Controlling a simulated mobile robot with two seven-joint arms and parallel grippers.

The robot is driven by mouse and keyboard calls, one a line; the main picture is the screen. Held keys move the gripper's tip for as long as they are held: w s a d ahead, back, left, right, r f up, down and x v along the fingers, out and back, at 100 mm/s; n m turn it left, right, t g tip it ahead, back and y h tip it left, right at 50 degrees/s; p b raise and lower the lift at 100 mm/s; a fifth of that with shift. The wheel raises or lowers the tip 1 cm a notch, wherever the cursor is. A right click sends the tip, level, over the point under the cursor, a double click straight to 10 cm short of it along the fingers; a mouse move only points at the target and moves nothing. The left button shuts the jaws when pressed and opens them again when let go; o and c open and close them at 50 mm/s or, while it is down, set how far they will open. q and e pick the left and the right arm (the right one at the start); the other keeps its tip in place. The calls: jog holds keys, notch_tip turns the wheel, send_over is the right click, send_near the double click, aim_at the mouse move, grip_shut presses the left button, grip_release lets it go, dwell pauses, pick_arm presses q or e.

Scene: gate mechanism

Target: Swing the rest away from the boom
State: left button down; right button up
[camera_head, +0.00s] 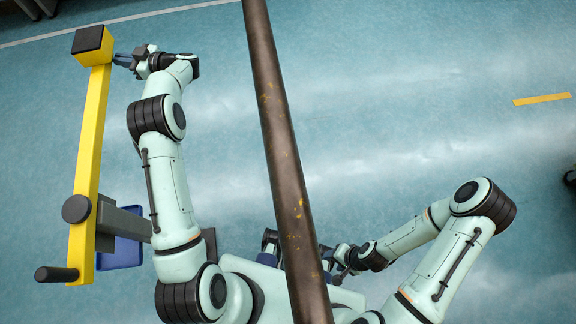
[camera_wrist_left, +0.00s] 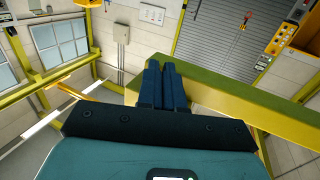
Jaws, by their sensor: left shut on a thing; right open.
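A yellow bar (camera_head: 90,150) with a dark-topped block (camera_head: 93,44) at its far end runs up the left side; it looks like the rest. It has a dark round hub (camera_head: 76,208) and a black handle (camera_head: 56,274). A long brown pole (camera_head: 278,130), apparently the boom, crosses the middle. My left gripper (camera_head: 122,60) is at the block's right side, shut. In the left wrist view its fingers (camera_wrist_left: 164,86) are close together against a yellow piece with a dark green top (camera_wrist_left: 235,105); the contact is hidden. My right gripper (camera_head: 335,264) is open near the pole's lower part, partly hidden.
A grey bracket (camera_head: 120,222) and a blue tray (camera_head: 120,252) are beside the bar's lower part. The wrist view shows windows, a shutter and yellow frames behind.

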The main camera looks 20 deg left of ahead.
pick_arm(q)
jog(key=shift+s+a+r, duration=0.55)
jog(key=shift+s+a, duration=0.1)
jog(key=shift+a, duration=0.15)
jog(key=w+d+f, duration=0.1)
jog(key=w+d, duration=0.1)
jog(key=d, duration=1.3)
jog(key=shift+w, duration=0.15)
